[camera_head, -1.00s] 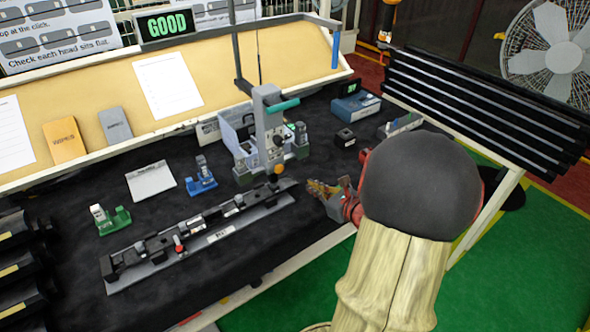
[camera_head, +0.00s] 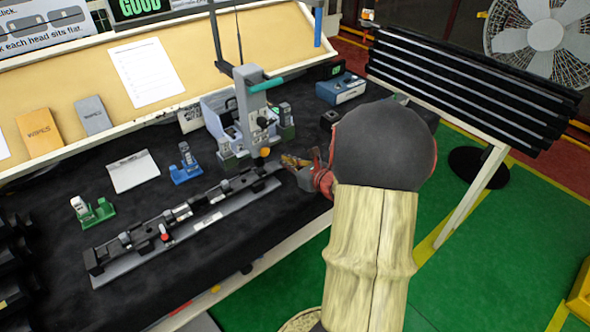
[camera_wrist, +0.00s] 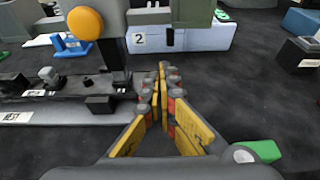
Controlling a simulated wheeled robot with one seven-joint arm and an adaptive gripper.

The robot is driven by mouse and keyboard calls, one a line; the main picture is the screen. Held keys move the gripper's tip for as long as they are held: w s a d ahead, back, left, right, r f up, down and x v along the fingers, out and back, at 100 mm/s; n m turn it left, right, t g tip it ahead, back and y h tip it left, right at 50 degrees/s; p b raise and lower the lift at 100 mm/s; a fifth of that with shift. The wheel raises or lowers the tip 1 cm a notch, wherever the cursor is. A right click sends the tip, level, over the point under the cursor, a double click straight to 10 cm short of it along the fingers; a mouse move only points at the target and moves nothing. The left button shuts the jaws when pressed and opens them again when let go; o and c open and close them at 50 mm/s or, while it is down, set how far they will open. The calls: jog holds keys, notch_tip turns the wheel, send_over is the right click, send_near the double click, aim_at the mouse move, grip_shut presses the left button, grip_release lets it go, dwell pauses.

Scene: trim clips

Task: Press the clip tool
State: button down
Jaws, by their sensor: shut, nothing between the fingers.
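The grey upright tool with a teal handle (camera_head: 265,85) stands at the back of the dark bench, behind the right end of a long black trim strip (camera_head: 175,215). Its orange knob (camera_head: 265,152) hangs low by that strip end. The knob also shows large in the wrist view (camera_wrist: 85,22), at upper left. My gripper (camera_head: 287,160) is just right of the knob, apart from it. In the wrist view the yellow fingers of my gripper (camera_wrist: 161,75) are together and empty, pointing toward a pale block marked 2 (camera_wrist: 190,38). The knob's contact with the strip is unclear.
A blue clip holder (camera_head: 185,170) and a green one (camera_head: 93,212) stand left of the tool. A blue box (camera_head: 342,88) is at the back right. A rack of black strips (camera_head: 470,85) stands right of the bench. Dark mat in front of the fingers is clear.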

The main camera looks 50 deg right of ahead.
jog(key=shift+w+d+f+b, duration=0.1)
jog(key=shift+w+d+b, duration=0.1)
jog(key=shift+w, duration=0.45)
jog(key=shift+w+d+b, duration=0.1)
jog(key=shift+w+d, duration=0.05)
jog(key=shift+w, duration=0.45)
notch_tip(320, 180, up, 3)
jog(key=shift+s+a+r, duration=0.1)
jog(key=shift+s+r, duration=0.05)
jog(key=shift+r, duration=0.05)
notch_tip(320, 180, up, 22)
jog(key=p, duration=1.3)
